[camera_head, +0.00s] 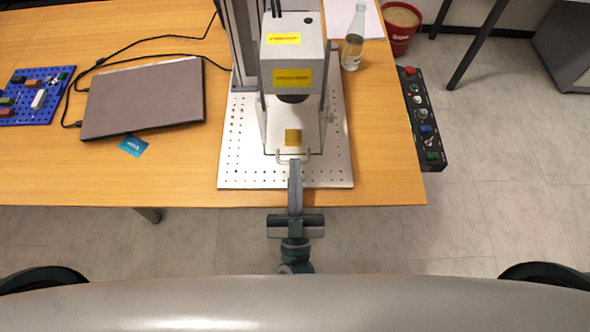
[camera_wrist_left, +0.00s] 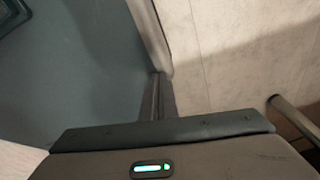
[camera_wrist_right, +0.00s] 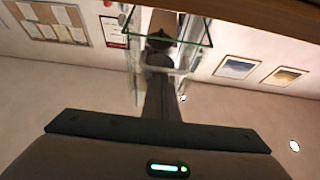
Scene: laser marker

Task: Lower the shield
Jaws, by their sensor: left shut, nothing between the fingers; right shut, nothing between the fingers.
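The laser marker (camera_head: 292,55) is a grey head with yellow labels on a column. Its clear shield hangs around the space under the head; its green-edged glass (camera_wrist_right: 196,42) shows in the right wrist view. A pale handle (camera_head: 281,157) is on the shield's front. My right gripper (camera_head: 295,164) is shut and empty, its fingertips at the handle, overlapping it in the head view. In the right wrist view the fingers (camera_wrist_right: 160,75) point at the shield; I cannot tell if they touch. My left gripper (camera_wrist_left: 160,95) is shut and empty, seen only in the left wrist view.
A perforated white base (camera_head: 235,170) carries the marker on the wooden table (camera_head: 385,150). A gold plate (camera_head: 293,137) lies under the head. A laptop (camera_head: 145,97) and blue card (camera_head: 133,146) lie left, a bottle (camera_head: 355,40) and control box (camera_head: 422,115) right.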

